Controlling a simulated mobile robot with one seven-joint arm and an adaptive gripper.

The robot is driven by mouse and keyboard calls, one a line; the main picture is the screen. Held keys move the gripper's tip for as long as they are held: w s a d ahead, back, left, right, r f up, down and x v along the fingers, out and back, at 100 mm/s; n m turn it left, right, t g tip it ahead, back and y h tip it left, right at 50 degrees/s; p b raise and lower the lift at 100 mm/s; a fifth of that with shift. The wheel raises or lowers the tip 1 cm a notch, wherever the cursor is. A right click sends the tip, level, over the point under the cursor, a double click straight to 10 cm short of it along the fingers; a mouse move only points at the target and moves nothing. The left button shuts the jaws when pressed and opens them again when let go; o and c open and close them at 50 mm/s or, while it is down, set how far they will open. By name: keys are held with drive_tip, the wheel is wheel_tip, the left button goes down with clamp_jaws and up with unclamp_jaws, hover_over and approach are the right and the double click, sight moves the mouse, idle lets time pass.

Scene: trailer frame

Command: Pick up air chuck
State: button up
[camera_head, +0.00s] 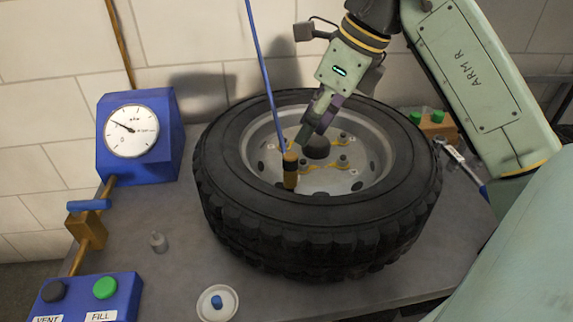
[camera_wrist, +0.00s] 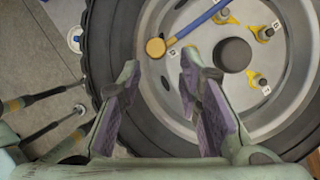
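The air chuck (camera_head: 290,172) is a brass-coloured piece with a black band, on the end of a blue hose that runs up out of view. In the head view it appears upright over the near inner side of the wheel. In the wrist view its round brass end (camera_wrist: 155,48) shows just beyond my fingertips, with the blue hose running to the upper right. My gripper (camera_head: 312,130) is above the wheel hub, beside and apart from the chuck. The wrist view shows its two fingers (camera_wrist: 160,78) spread, with nothing between them.
The tyre (camera_head: 320,235) lies flat on the grey bench (camera_head: 150,275), its rim carrying raised studs. A blue gauge box (camera_head: 140,150) and a blue VENT/FILL button box (camera_head: 85,300) stand left. A white dish (camera_head: 217,303) lies in front. Green-topped pieces (camera_head: 437,125) stand at right.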

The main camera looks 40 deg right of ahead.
sight(293, 156)
drive_tip(key=x, duration=0.6)
drive_tip(key=p+x, duration=0.1)
drive_tip(key=x, duration=0.2)
drive_tip(key=shift+s+a, duration=0.1)
drive_tip(key=shift+a, duration=0.15)
drive_tip(key=shift+c, duration=0.3)
clamp_jaws()
drive_tip(key=shift+r, duration=0.1)
